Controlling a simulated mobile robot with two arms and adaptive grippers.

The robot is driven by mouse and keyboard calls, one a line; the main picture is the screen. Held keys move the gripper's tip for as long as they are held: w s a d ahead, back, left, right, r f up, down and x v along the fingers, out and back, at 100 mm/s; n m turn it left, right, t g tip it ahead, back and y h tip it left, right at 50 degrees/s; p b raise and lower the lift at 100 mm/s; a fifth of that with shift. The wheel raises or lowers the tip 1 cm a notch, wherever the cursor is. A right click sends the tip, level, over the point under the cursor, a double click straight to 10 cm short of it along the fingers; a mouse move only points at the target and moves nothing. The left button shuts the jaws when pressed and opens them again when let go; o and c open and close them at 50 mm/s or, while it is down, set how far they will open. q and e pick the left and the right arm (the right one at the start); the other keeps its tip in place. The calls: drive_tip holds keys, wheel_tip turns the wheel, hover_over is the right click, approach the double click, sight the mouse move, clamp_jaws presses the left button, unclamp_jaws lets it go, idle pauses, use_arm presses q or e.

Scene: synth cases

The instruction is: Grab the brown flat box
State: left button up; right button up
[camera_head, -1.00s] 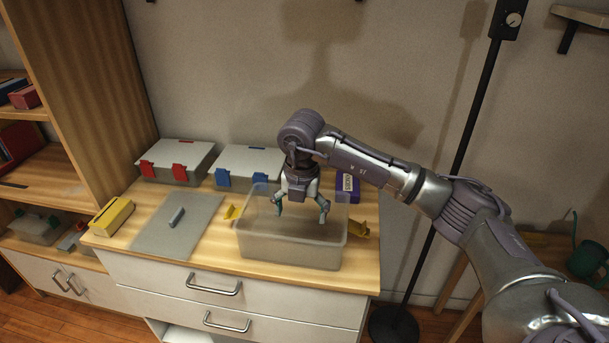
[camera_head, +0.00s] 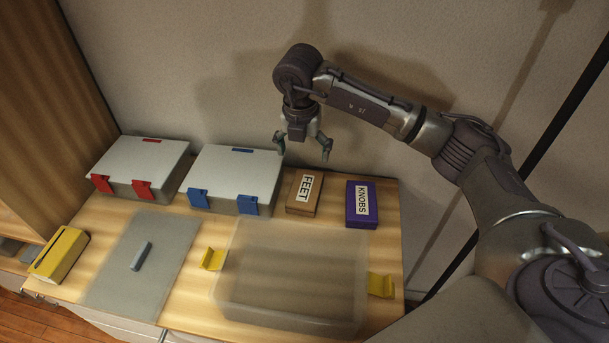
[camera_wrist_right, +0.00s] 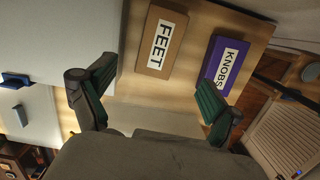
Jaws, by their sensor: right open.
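The brown flat box (camera_head: 305,192), labelled FEET, lies on the wooden counter between the blue-latched case and a purple box. It also shows in the right wrist view (camera_wrist_right: 153,62), at the top between the fingers. My right gripper (camera_head: 304,152) is open and empty, above and behind the brown box in the head view. Its two green-padded fingers also show in the right wrist view (camera_wrist_right: 158,100), spread apart and not touching the box. My left gripper is not in view.
The purple KNOBS box (camera_head: 361,204) lies right of the brown box. An open clear bin (camera_head: 290,312) with yellow latches stands in front. Cases with blue latches (camera_head: 236,169) and red latches (camera_head: 140,160) stand left. A grey lid (camera_head: 120,275) and yellow box (camera_head: 58,255) lie front left.

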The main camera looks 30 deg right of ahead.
sight(305, 187)
drive_tip(key=f, duration=0.2)
drive_tip(key=f+p, duration=0.1)
drive_tip(key=f, duration=0.4)
drive_tip(key=shift+w+d+f, duration=0.15)
drive_tip(key=shift+d+f, duration=0.1)
drive_tip(key=shift+f, duration=0.25)
drive_tip(key=f, duration=0.1)
drive_tip(key=f+p, duration=0.2)
drive_tip(key=f, duration=0.1)
drive_tip(key=shift+w+d, duration=0.2)
drive_tip(key=shift+w, duration=0.05)
drive_tip(key=shift+w+f, duration=0.1)
drive_tip(key=shift+f, duration=0.4)
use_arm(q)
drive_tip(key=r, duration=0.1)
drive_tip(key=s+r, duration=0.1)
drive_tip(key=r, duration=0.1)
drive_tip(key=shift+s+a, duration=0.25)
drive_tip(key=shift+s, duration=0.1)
use_arm(e)
drive_tip(key=shift+c, duration=0.2)
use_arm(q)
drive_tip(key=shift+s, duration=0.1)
use_arm(e)
drive_tip(key=c, duration=1)
